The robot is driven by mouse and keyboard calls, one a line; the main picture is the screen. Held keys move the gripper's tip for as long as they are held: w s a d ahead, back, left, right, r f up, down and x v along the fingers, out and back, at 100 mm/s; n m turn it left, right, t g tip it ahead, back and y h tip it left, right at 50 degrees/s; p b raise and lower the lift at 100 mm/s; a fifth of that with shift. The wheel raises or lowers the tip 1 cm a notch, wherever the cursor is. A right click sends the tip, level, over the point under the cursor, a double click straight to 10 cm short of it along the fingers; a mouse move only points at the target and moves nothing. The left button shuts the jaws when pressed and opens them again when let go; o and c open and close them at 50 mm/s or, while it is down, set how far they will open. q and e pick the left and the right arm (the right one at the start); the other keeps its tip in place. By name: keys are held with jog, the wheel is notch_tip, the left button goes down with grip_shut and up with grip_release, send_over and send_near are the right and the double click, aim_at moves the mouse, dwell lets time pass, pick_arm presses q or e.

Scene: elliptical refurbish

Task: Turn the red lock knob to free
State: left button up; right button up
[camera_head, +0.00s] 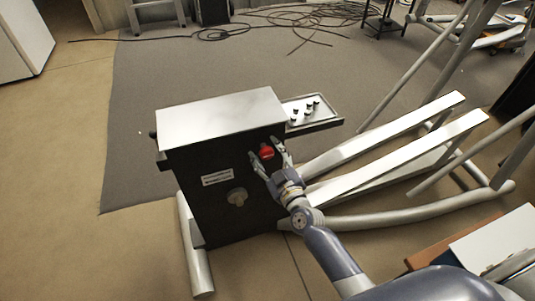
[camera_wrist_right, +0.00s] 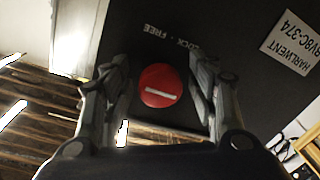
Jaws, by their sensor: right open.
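The red lock knob (camera_head: 266,152) sits on the black side panel of a machine housing (camera_head: 222,118). In the right wrist view the knob (camera_wrist_right: 160,86) is round with a white bar across it, lying near level and slightly tilted. White lettering reading "LOCK - FREE" (camera_wrist_right: 172,35) is printed beside it, upside down in this view. My right gripper (camera_head: 266,155) is open, with one finger on each side of the knob. In the wrist view gaps show between the knob and both fingers (camera_wrist_right: 160,80). My left gripper is not in view.
A tray with small parts (camera_head: 312,112) juts out behind. Long white rails (camera_head: 400,150) extend right. Cables (camera_head: 290,22) lie on the floor at the back.

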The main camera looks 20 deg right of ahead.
jog(key=c, duration=1.1)
